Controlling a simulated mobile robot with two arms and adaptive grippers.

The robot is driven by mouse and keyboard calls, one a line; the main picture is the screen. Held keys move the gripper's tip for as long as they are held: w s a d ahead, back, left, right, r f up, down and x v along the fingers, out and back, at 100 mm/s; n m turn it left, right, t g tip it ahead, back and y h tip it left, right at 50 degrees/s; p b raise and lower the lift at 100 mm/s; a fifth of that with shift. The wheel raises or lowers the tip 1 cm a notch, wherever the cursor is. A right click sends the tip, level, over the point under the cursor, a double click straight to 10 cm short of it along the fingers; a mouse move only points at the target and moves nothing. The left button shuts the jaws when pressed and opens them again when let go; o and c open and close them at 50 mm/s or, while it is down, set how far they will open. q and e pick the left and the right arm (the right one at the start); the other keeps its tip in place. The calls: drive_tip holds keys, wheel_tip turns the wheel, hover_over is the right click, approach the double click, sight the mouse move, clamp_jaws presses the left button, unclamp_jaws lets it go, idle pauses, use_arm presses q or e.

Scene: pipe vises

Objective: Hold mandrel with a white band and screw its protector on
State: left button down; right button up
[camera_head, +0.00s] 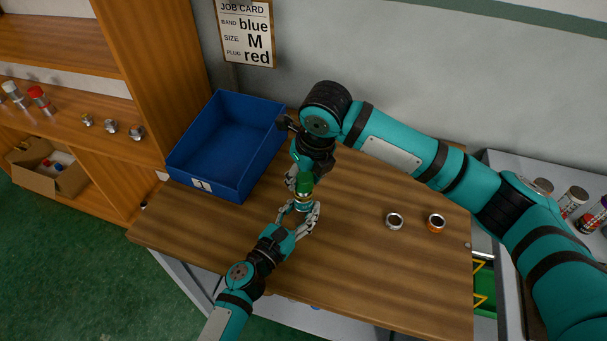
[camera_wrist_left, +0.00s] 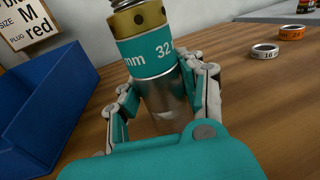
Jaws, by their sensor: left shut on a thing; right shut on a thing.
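My left gripper (camera_head: 300,212) is shut on an upright metal mandrel (camera_wrist_left: 165,100) above the wooden table. In the left wrist view the mandrel has a teal band (camera_wrist_left: 150,50) with white print reading "mm" and "32", and a brass collar (camera_wrist_left: 137,18) with holes at its top. I see no white band on it. My right gripper (camera_head: 301,176) comes from above and is shut on a green protector (camera_head: 305,184), just over the mandrel's top. I cannot tell whether the protector touches the mandrel or is threaded. The fingers partly hide both parts.
A blue bin (camera_head: 226,145) marked 1 stands at the table's back left. A job card (camera_head: 245,32) hangs on the wall. Shelves stand at left, with an open cardboard box (camera_head: 48,172).

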drive_tip(key=shift+f, duration=0.5)
drive_tip(key=o, duration=0.9)
drive_tip(key=shift+c, duration=0.2)
drive_tip(key=shift+r, duration=2.25)
drive_tip(key=o, duration=0.6)
drive_tip(key=shift+c, duration=0.2)
drive_tip(key=v, duration=1.2)
